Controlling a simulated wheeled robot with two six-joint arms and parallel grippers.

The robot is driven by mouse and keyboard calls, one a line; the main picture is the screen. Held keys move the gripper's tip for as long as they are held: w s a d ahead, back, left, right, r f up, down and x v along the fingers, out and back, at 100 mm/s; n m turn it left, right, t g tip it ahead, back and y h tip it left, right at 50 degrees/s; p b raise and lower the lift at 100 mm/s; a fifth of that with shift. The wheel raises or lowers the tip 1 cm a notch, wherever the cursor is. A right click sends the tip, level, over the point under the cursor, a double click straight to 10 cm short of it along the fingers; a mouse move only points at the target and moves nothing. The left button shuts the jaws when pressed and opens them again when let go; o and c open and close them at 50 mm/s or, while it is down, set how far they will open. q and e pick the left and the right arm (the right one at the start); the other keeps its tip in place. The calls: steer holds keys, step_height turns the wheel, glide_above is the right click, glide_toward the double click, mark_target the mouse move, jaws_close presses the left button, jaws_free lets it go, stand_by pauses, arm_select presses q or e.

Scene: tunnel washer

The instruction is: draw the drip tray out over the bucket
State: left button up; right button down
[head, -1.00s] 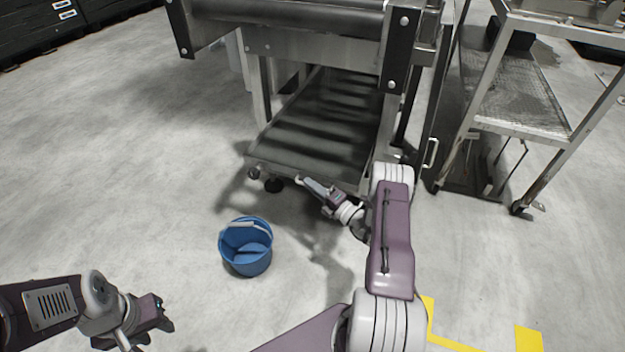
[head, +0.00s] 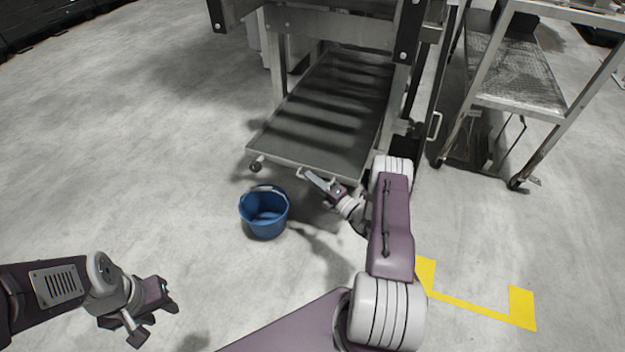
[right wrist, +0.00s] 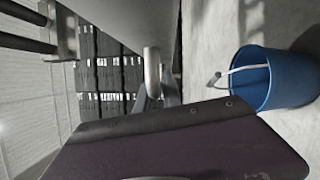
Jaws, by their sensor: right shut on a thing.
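The drip tray (head: 293,143) is a flat grey pan sticking out toward me from under the roller conveyor frame. My right gripper (head: 313,180) is shut on the tray's front handle (head: 302,174); the handle also shows as a pale bar in the right wrist view (right wrist: 152,72). The blue bucket (head: 264,214) stands upright on the floor just in front of the tray's front left edge, uncovered in the picture. It shows at the right in the right wrist view (right wrist: 272,80). My left gripper (head: 157,318) is open and empty over the floor at lower left.
A metal shelf cart (head: 515,85) on casters stands to the right of the conveyor frame (head: 325,27). Yellow floor markings (head: 480,303) lie at lower right. Stacked dark crates (right wrist: 108,70) show in the right wrist view. The floor at left is clear.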

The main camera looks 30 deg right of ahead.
steer(key=c, duration=1.5)
jaws_free()
steer(key=shift+d, duration=0.1)
steer(key=p+v, duration=0.3)
steer(key=v, duration=0.6)
steer(key=shift+s+p, duration=0.1)
steer(key=shift+p, duration=0.25)
